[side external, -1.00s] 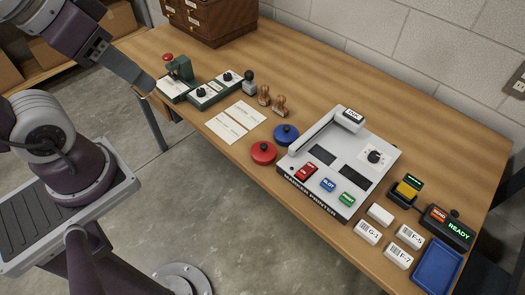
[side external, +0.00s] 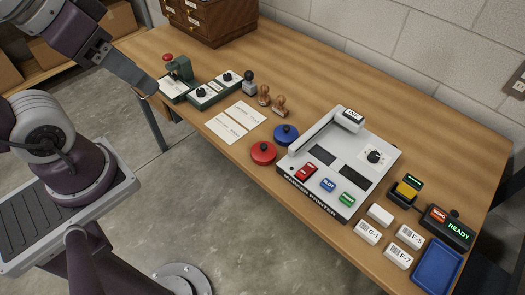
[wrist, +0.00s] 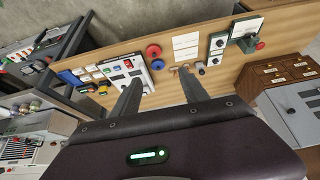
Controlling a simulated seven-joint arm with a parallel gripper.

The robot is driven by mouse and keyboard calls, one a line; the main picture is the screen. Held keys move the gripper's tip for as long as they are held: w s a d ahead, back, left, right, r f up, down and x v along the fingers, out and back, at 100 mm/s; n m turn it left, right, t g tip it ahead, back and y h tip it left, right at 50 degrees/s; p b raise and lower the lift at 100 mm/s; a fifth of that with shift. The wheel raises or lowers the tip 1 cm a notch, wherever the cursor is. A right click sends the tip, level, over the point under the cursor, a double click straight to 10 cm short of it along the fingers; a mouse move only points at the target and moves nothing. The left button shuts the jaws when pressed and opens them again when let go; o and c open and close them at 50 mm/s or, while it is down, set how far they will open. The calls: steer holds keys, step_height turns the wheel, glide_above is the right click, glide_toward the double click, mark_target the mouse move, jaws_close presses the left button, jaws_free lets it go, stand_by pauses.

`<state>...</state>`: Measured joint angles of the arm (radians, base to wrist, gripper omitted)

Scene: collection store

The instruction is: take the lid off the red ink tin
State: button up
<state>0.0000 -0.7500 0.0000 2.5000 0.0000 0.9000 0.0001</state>
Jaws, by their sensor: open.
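The red ink tin (side external: 263,153) stands near the front edge of the table, with its lid and dark knob on top. It also shows in the wrist view (wrist: 153,51). The blue ink tin (side external: 286,134) stands just behind it to the right, also lidded. My gripper (wrist: 160,90) is open in the wrist view, with two grey fingers apart and nothing between them. It is well away from the red tin.
The marker printer (side external: 340,160) stands right of the tins. A blue tray (side external: 437,262) and small labelled boxes are at the right end. Bare table lies behind the tins.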

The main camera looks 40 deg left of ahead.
steer(key=o, duration=0.5)
steer(key=shift+c, duration=0.2)
steer(key=m+g, duration=0.5)
steer(key=m, duration=0.7)
glide_above(264, 145)
steer(key=s+a, duration=0.1)
step_height(264, 145, down, 21)
steer(key=shift+m+g, duration=0.3)
steer(key=shift+m, duration=0.5)
steer(key=f, duration=0.9)
steer(key=d+f, duration=0.1)
steer(key=f, duration=0.3)
steer(key=shift+w+f, duration=0.3)
steer(key=shift+w, duration=0.1)
steer(key=shift+c, duration=0.2)
